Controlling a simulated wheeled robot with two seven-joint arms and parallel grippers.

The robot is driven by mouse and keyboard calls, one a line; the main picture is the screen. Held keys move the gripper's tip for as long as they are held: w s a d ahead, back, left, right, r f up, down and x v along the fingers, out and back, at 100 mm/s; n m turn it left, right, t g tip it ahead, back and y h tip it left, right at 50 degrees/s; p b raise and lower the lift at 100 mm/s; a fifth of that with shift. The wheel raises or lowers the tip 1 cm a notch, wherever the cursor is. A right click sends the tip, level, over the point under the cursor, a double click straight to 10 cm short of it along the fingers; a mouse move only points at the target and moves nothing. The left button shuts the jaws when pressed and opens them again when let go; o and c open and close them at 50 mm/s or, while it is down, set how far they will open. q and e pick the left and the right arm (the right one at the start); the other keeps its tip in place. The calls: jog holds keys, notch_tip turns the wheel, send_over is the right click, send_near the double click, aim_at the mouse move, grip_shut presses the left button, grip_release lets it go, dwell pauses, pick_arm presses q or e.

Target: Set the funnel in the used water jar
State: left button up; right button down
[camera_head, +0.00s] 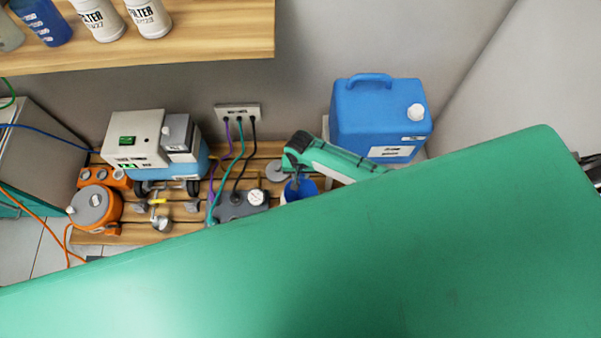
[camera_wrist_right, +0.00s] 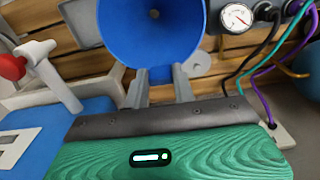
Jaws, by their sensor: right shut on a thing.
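The blue funnel (camera_head: 306,187) is in my right gripper (camera_head: 294,181), low over the slatted wooden platform. A blue jug (camera_head: 375,118) with a white cap and a label stands just right of the gripper, against the wall. The label is too small to read, so I cannot tell whether it is the used water jar. What lies under the funnel is hidden. My left gripper is not in view.
A grey unit with a gauge (camera_head: 257,198) and hoses stands left of the funnel. Further left are a blue and white machine (camera_head: 138,142) and an orange canister (camera_head: 95,206). A shelf (camera_head: 200,40) with bottles hangs above. Green surface blocks the lower head view.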

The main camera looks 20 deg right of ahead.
jog(key=shift+f, duration=0.65)
jog(key=c, duration=1.1)
grip_release()
jog(key=shift+o, duration=0.2)
